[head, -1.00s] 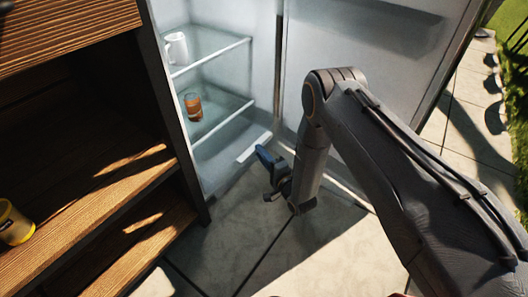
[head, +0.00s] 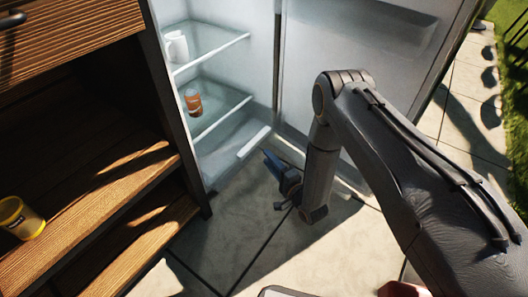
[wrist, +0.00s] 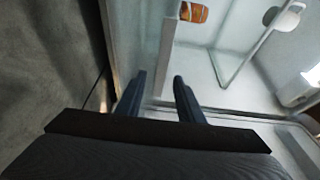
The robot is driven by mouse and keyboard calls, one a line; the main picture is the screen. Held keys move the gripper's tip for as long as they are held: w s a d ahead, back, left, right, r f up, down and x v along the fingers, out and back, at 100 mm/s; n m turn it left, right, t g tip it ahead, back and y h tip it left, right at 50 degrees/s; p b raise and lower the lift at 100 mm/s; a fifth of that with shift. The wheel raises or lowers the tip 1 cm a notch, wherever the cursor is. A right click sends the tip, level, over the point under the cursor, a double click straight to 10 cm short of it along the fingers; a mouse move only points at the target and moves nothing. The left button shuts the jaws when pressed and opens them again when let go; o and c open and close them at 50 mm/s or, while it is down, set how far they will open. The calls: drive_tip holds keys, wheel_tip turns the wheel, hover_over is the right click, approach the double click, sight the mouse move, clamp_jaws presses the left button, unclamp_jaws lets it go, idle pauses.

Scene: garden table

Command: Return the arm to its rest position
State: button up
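My gripper (head: 272,180) hangs low in front of the open fridge in the head view, at the end of my bent arm. In the wrist view my gripper (wrist: 158,92) shows two dark fingers standing apart with nothing between them. The fridge's glass shelves (head: 212,108) lie beyond it, to the left in the head view. An amber jar or glass (head: 193,102) stands on the lower shelf, and it also shows in the wrist view (wrist: 194,12). A white mug (head: 177,46) stands on the upper shelf; a white rounded thing (wrist: 290,16) in the wrist view may be it.
The fridge door (head: 385,75) stands open behind my arm. A wooden shelf unit (head: 85,210) is at the left, with a yellow can (head: 20,218) on it. The paved floor (head: 240,250) in front is mostly clear. A red thing (head: 403,289) shows at the bottom edge.

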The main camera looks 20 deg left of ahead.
drive_tip(key=shift+s+d, duration=0.45)
